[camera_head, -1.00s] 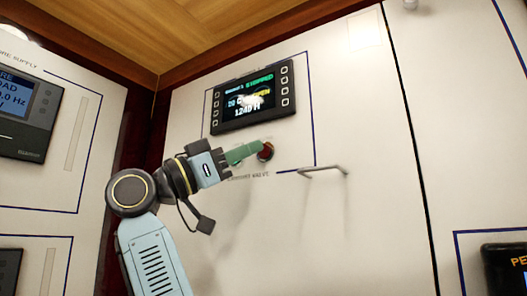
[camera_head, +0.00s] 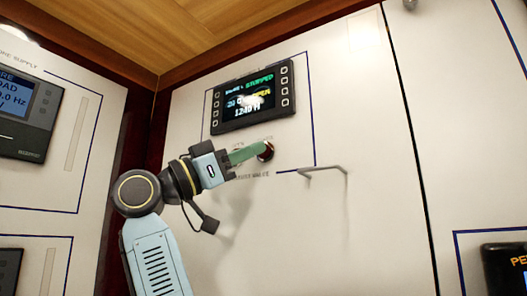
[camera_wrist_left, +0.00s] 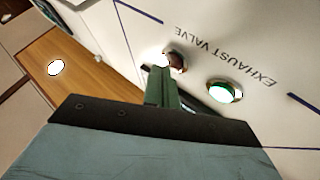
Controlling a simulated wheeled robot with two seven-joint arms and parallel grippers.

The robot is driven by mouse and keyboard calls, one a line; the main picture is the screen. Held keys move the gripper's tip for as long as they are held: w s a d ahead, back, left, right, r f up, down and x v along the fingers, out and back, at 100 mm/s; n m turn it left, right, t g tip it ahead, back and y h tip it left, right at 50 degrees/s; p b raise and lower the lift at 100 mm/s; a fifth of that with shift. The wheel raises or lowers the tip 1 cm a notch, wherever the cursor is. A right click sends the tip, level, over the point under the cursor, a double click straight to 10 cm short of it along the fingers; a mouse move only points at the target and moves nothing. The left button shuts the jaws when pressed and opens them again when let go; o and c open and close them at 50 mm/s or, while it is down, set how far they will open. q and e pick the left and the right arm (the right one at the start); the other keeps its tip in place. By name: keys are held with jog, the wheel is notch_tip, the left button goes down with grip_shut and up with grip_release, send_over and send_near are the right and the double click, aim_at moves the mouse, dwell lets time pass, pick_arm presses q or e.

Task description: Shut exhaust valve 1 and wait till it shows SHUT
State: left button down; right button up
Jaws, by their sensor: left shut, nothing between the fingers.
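A thin metal handle (camera_head: 323,169) sticks out of the panel right of the buttons. Another display unit (camera_head: 27,115) is on the left wall, and a dark unit (camera_head: 507,270) is at the lower right. The panel below the handle is clear.

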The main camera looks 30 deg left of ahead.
pick_arm(q)
jog(key=shift+w, duration=0.45)
dwell(0.4)
jog(key=shift+s, duration=0.15)
jog(key=shift+s+b, duration=0.4)
jog(key=shift+s, duration=0.3)
jog(key=shift+s+a+b, duration=0.2)
jog(key=shift+s+b, duration=0.9)
jog(key=shift+s, duration=1.4)
